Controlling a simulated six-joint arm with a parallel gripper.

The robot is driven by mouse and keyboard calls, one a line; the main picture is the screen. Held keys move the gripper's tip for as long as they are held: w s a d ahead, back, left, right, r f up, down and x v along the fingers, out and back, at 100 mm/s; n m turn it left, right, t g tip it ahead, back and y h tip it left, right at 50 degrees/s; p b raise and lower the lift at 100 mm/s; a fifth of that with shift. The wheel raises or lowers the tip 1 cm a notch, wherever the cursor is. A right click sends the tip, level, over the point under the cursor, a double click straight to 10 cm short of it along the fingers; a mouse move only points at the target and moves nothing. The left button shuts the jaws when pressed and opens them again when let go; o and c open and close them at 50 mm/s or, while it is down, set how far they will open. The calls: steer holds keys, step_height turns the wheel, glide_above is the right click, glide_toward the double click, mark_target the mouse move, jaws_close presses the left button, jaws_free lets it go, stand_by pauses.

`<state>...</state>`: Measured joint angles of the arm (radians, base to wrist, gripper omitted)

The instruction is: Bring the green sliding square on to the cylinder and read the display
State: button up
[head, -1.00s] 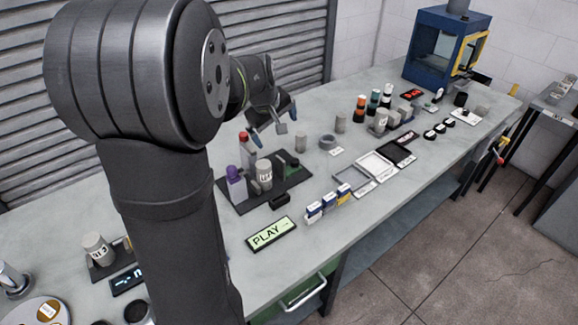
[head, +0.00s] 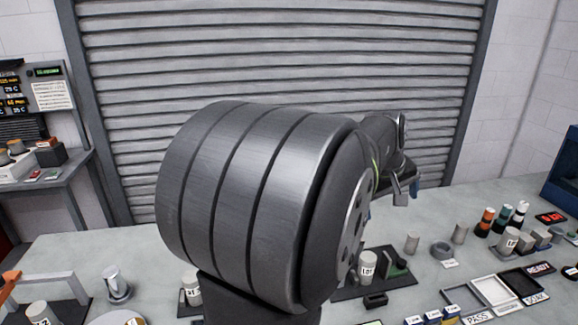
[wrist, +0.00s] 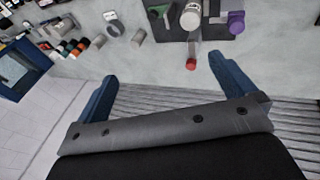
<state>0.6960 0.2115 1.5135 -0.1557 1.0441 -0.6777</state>
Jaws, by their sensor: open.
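A black board (head: 345,293) on the bench carries a pale grey cylinder (head: 367,266) with dark lettering and a green piece (head: 396,263) to its right, likely the sliding square. In the wrist view the cylinder (wrist: 191,16) is at the top edge, with the green piece (wrist: 160,12) to its left, apart from it. My gripper (wrist: 162,68) is open and empty, its blue fingers spread wide; the board lies beyond the fingertips. In the head view my gripper (head: 393,195) is behind and above the board. No readable measuring display shows now.
A red-capped item (wrist: 191,62) and a purple-topped piece (wrist: 236,20) stand by the cylinder. A small black block (head: 375,300) lies in front of the board. Trays (head: 492,291) and several bottles (head: 503,220) are to the right. A shutter wall (head: 290,60) rises behind.

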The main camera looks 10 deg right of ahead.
steer(key=c, duration=1.1)
steer(key=n+g+y, duration=0.2)
steer(key=y, duration=0.2)
glide_above(402, 261)
step_height(402, 261, down, 11)
step_height(402, 261, down, 18)
steer(key=shift+r, duration=0.1)
